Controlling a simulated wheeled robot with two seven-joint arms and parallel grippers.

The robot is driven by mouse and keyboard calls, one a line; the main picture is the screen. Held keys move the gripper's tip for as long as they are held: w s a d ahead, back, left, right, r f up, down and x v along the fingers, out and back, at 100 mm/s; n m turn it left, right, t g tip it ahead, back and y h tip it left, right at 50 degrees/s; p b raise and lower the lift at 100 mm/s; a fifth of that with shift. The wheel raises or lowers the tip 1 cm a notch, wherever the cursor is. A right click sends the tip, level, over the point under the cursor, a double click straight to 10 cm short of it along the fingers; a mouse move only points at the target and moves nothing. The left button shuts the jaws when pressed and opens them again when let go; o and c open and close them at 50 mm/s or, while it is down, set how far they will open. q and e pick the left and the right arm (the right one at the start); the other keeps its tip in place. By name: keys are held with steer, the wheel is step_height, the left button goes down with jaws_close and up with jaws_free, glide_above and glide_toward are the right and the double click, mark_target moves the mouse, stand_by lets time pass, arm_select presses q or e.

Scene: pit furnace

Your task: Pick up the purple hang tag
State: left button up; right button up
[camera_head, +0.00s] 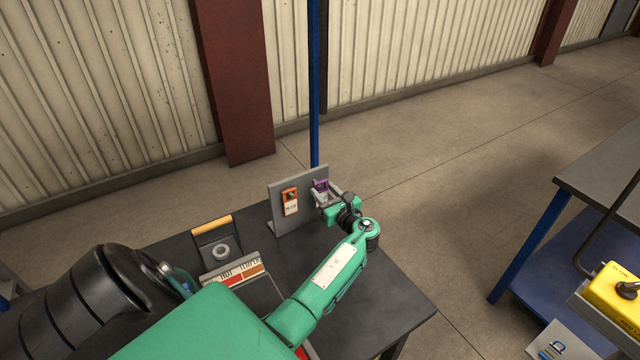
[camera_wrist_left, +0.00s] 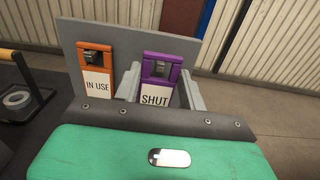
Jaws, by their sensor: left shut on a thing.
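The purple hang tag (camera_wrist_left: 154,90) reads "SHUT" on its white lower part. It hangs against the upright grey board (camera_head: 282,228) at the back of the dark table. My left gripper (camera_head: 322,192) is shut on the purple tag, with one grey finger on each side of it in the left wrist view. The tag's purple top (camera_head: 320,185) also shows in the head view, its lower part hidden by the gripper. Whether it still touches its hook cannot be told. My right gripper is not in view.
An orange tag (camera_head: 290,201) reading "IN USE" hangs on the board left of the purple one. A block with a wooden handle (camera_head: 212,227) and a labelled sign (camera_head: 236,270) stand on the table. A blue post (camera_head: 314,90) rises behind the board.

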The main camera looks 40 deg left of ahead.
arm_select(q)
steer(key=p+v, duration=0.4)
steer(key=v, duration=1.1)
steer(key=shift+s+r, duration=0.1)
steer(key=shift+r, duration=0.05)
